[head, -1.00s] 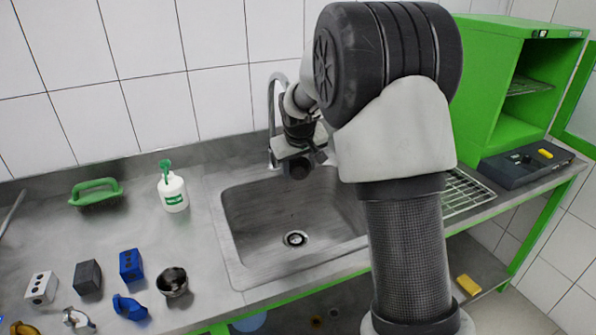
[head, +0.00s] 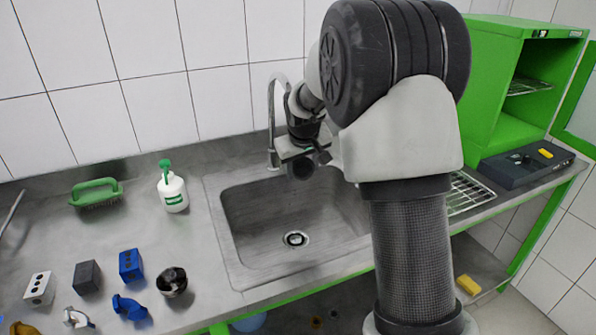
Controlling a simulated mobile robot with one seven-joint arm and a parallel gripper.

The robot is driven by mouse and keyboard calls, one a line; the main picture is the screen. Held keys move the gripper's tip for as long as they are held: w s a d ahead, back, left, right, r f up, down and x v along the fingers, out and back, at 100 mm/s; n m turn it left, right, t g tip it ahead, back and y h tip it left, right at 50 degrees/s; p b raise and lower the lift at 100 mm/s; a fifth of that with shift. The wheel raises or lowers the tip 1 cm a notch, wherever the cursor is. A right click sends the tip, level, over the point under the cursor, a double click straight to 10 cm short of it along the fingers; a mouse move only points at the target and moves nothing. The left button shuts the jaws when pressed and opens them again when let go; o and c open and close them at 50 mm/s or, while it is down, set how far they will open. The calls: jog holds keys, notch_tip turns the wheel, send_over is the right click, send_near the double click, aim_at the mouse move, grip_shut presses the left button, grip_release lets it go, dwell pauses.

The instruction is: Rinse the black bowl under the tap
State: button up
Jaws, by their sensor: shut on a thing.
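My gripper (head: 312,160) is over the back of the sink (head: 255,262), just right of the tap (head: 271,125) and under its curved spout. It points down and is partly hidden by my own arm. It is shut on a dark thing (head: 300,169), of which only a small rounded part shows. I cannot tell from this view whether that is the black bowl. The tap's outlet is close to my wrist, and no water can be made out. The sink is empty around its drain.
A white bottle with a green top (head: 172,192) and a green brush (head: 97,194) stand left of the sink. Blue, black and white blocks and a dark metallic round part (head: 172,281) are at the front left. A green cabinet (head: 500,85) and wire rack (head: 468,195) are right.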

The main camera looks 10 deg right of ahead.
jog(key=s+a+b, duration=0.1)
jog(key=s+b, duration=0.2)
jog(key=s, duration=0.4)
jog(key=shift+s+a, duration=0.3)
jog(key=shift+s, duration=0.05)
dwell(1.3)
jog(key=s+a+r+p, duration=0.1)
jog(key=s+r, duration=0.3)
jog(key=s, duration=0.1)
dwell(0.4)
jog(key=shift+w, duration=0.1)
dwell(0.3)
jog(key=s+f+m+h, duration=0.1)
jog(key=s+f+m, duration=0.2)
jog(key=s+f, duration=0.4)
jog(key=w+r+p, duration=0.3)
jog(key=r+p, duration=0.6)
jog(key=p, duration=0.6)
jog(key=shift+w+r, duration=0.25)
